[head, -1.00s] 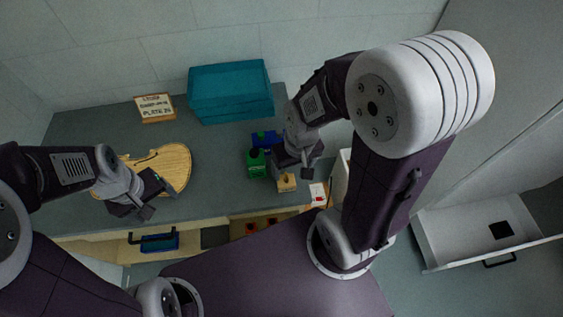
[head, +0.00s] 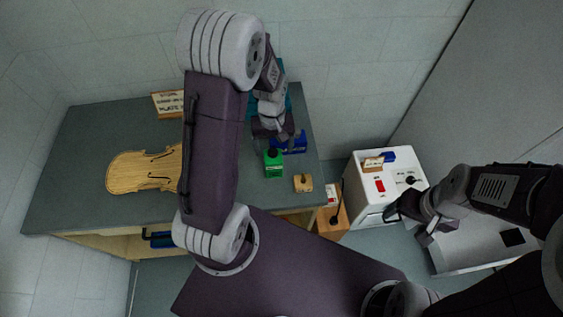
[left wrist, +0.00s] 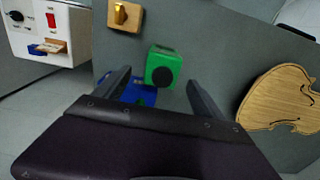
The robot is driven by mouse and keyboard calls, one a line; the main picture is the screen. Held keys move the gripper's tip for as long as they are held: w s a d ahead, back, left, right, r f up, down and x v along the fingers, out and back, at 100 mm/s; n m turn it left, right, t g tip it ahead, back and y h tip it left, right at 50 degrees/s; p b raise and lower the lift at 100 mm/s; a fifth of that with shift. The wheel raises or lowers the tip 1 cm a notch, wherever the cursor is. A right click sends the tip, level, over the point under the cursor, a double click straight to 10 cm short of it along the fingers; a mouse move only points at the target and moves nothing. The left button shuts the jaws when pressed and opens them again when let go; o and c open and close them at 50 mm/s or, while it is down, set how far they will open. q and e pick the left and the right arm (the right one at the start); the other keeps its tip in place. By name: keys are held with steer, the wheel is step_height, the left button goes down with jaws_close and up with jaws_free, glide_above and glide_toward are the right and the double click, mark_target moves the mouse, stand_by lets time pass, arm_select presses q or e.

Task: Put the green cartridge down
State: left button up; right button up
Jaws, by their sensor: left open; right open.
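The green cartridge (head: 273,163) stands on the bench near its right end, with a dark round cap. In the left wrist view the cartridge (left wrist: 163,66) appears between and beyond the fingertips, free of them. My left gripper (head: 277,142) is open, behind and above the cartridge in the head view. A blue holder (head: 291,143) sits just behind the cartridge; the left wrist hides part of it in the left wrist view (left wrist: 137,92). My right gripper (head: 430,234) is open and empty, off the bench, in front of the white machine.
A wooden block with a brass piece (head: 303,183) lies near the bench's front right edge. The violin plate (head: 140,172) lies at left, partly behind my left arm. A teal bin (head: 285,98) is mostly hidden. The white machine (head: 372,208) stands right of the bench (head: 80,140).

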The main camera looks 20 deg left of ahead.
mark_target(275, 152)
arm_select(q)
steer(key=f, duration=0.8)
steer(key=shift+s+a+f, duration=0.15)
steer(key=shift+s+f, duration=0.1)
steer(key=shift+w+f, duration=0.15)
steer(key=shift+f, duration=0.15)
steer(key=shift+r, duration=0.1)
jaws_close()
steer(key=shift+r, duration=0.1)
steer(key=shift+r, duration=0.25)
steer(key=r, duration=0.3)
steer(key=shift+d+r, duration=0.4)
steer(key=d+r, duration=0.6)
steer(key=d, duration=0.5)
steer(key=shift+r, duration=0.25)
